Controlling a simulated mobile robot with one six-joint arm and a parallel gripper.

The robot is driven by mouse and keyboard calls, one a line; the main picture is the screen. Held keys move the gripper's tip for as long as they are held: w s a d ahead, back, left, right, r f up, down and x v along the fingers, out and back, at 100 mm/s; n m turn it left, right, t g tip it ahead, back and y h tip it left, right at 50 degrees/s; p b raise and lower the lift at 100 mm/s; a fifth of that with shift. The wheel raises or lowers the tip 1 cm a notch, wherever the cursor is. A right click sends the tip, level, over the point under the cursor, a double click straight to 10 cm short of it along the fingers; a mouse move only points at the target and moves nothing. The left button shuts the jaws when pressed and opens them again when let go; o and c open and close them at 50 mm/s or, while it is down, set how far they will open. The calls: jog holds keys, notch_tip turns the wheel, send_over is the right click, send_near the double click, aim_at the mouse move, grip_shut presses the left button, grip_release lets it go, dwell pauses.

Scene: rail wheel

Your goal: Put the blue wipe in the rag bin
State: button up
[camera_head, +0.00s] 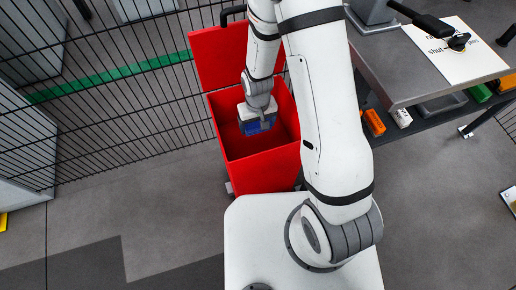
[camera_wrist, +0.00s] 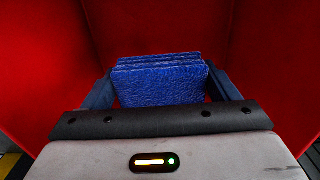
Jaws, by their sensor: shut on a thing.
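The red rag bin (camera_head: 255,165) stands with its lid (camera_head: 219,52) raised at the back. My gripper (camera_head: 258,124) is over the open bin in the head view, its end at or inside the opening. In the wrist view my gripper (camera_wrist: 160,88) is shut on the blue wipe (camera_wrist: 160,82), a folded, textured blue stack between the two fingers. Red walls of the bin (camera_wrist: 45,70) surround the wipe in that view. The blue wipe also shows small below my gripper in the head view (camera_head: 256,127). How far it is above the bin's floor I cannot tell.
A black wire fence (camera_head: 120,75) runs behind the bin. To the right is a grey metal table (camera_head: 400,75) with a white printed sheet (camera_head: 455,47). A lower shelf holds an orange item (camera_head: 374,122) and a green item (camera_head: 480,93). The floor left of the bin is clear.

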aim_at(257, 145)
notch_tip(257, 145, down, 11)
jog(key=b, duration=0.3)
jog(key=shift+a+f, duration=0.1)
jog(key=shift+f, duration=0.05)
jog(key=shift+f, duration=0.15)
jog(key=o, duration=0.9)
jog(key=shift+s, duration=0.1)
